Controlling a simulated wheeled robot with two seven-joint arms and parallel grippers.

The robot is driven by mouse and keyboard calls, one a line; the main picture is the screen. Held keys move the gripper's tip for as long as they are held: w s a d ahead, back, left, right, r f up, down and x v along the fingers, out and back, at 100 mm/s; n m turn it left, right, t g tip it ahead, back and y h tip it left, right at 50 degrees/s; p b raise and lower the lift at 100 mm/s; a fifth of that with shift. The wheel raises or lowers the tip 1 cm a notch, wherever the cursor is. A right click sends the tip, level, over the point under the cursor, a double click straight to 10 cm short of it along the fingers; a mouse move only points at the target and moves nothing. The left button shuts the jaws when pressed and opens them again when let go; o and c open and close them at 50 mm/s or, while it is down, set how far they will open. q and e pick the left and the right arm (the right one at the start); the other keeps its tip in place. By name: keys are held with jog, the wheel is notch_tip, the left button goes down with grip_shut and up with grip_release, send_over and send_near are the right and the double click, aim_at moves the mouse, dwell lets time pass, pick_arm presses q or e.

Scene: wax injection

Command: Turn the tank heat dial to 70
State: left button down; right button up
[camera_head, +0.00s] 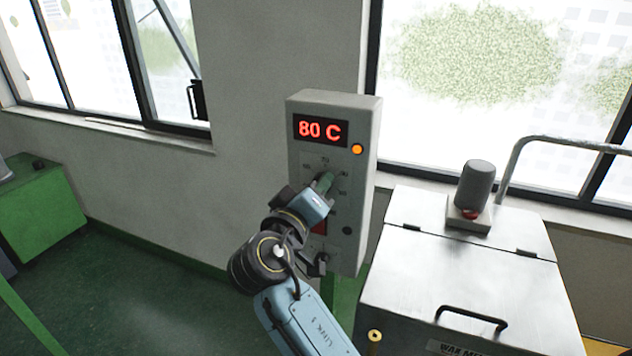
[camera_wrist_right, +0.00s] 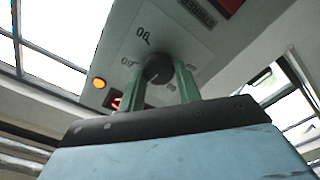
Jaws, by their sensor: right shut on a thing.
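The control box (camera_head: 360,130) is a pale grey panel on a post by the wall. Its red display (camera_head: 320,130) reads 80 C. My right gripper (camera_head: 325,183) is at the dial below the display and hides most of it in the head view. In the right wrist view the dark round dial (camera_wrist_right: 158,69) sits between the two green fingers of my right gripper (camera_wrist_right: 163,82), which are shut on it. Numbers are printed around the dial, only partly legible. My left gripper is not in view.
An orange lamp (camera_head: 357,149) is lit beside the display. A metal wax tank (camera_head: 460,262) with a lid handle and a grey motor (camera_head: 475,186) stands close on the right. A green cabinet (camera_head: 40,215) is at the far left. The floor between is clear.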

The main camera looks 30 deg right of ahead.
jog(key=shift+n, duration=1.1)
jog(key=o, duration=1)
jog(key=shift+c, duration=0.2)
jog(key=b+v, duration=0.1)
jog(key=v, duration=1.2)
jog(key=shift+a, duration=0.2)
jog(key=shift+s, duration=0.1)
